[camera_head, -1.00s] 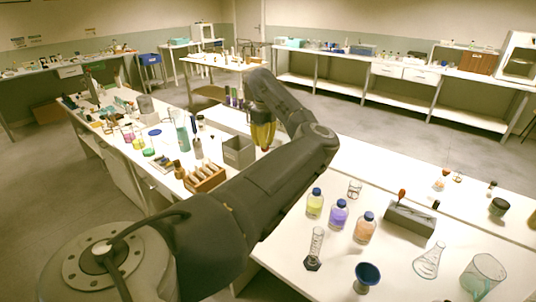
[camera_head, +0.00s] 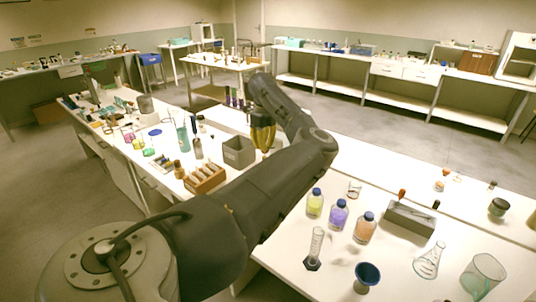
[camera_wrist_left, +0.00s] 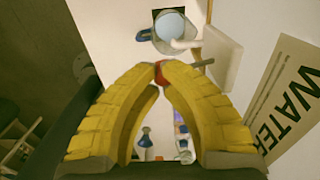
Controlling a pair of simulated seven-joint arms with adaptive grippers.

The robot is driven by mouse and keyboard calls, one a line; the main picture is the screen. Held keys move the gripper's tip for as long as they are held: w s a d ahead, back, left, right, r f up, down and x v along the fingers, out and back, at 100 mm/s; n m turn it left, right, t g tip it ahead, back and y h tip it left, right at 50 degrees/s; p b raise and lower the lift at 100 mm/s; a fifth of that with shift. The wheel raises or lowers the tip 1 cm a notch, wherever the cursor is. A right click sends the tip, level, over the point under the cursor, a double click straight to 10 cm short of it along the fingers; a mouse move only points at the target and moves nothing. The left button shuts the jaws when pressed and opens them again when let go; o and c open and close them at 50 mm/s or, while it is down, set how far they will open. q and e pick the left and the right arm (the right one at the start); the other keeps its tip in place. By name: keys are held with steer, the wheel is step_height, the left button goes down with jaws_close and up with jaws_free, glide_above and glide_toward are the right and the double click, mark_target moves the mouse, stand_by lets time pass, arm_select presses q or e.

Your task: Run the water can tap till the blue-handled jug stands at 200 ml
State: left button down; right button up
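My left gripper (camera_head: 264,148) hangs fingers-down over the bench in the head view. In the left wrist view its yellow fingertips (camera_wrist_left: 160,68) meet around a small red piece (camera_wrist_left: 160,73), which looks like the tap's handle, with a thin grey rod beside it. The water can (camera_wrist_left: 288,95), marked WATER, is at the right there. The jug (camera_wrist_left: 174,24) is just beyond the fingertips, its round mouth pale blue inside, its blue handle (camera_wrist_left: 144,35) to the left. A white spout-like piece (camera_wrist_left: 185,44) overlaps the jug's rim. I cannot read its level. My right gripper is out of view.
In the head view a grey open box (camera_head: 238,152) and a wooden rack (camera_head: 205,179) stand left of my gripper. Several capped bottles, including a purple one (camera_head: 339,215), a blue funnel (camera_head: 367,275) and glassware occupy the near right bench.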

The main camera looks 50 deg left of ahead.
arm_select(q)
steer(key=shift+f, duration=1.7)
stand_by(0.9)
steer(key=shift+r, duration=1.25)
stand_by(4.2)
